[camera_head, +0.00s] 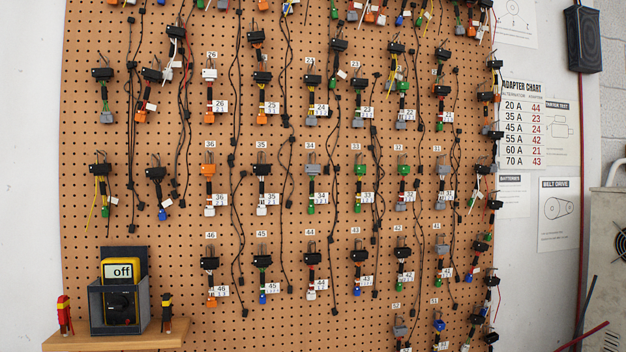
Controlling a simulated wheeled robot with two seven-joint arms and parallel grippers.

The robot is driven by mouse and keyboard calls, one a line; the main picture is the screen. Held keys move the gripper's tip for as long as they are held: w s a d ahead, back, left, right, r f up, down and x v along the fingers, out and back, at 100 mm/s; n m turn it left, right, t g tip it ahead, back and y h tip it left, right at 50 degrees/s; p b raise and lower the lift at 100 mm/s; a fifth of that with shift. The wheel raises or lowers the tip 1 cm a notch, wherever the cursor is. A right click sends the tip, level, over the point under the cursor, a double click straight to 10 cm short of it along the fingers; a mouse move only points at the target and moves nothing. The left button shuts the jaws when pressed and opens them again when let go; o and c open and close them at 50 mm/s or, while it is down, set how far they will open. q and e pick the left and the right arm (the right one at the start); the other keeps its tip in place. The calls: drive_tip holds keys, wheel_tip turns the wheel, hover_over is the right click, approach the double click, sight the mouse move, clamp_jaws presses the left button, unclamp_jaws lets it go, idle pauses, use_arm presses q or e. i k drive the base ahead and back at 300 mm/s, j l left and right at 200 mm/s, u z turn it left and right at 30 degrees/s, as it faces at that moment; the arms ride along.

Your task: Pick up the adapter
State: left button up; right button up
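Several adapters hang in rows on a brown perforated pegboard (330,135), each a short wire lead with coloured connectors and many with a small white number tag. The frame does not show which one is the task's adapter. Adapter 44 (310,259) has a black top connector. Adapter 43 (359,256) hangs to its right, and adapter 24 (313,82) hangs higher up. Adapter 34 (312,170) has a grey top connector. The adapter chart (523,133) on the right wall pairs ampere values with numbers, such as 20 A with 44. Neither of my grippers shows.
A wooden shelf (90,341) at lower left holds a yellow multimeter (121,270) reading "off" in a grey holder, with red and black probes beside it. Long black cables hang between the adapter columns. A grey machine (607,250) stands at the right edge.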

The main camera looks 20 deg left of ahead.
sight(311, 170)
drive_tip(key=i+u, duration=0.1)
drive_tip(key=u, duration=0.35)
drive_tip(key=i+l+u, duration=0.1)
drive_tip(key=u, duration=0.35)
drive_tip(key=l+u, duration=0.1)
drive_tip(key=u, duration=0.4)
drive_tip(key=i+l+u, duration=0.2)
drive_tip(key=l, duration=0.15)
drive_tip(key=i+l+u, duration=0.15)
drive_tip(key=l, duration=0.15)
drive_tip(key=i+l+u, duration=0.2)
drive_tip(key=l, duration=0.15)
drive_tip(key=l+u, duration=0.15)
drive_tip(key=l, duration=0.25)
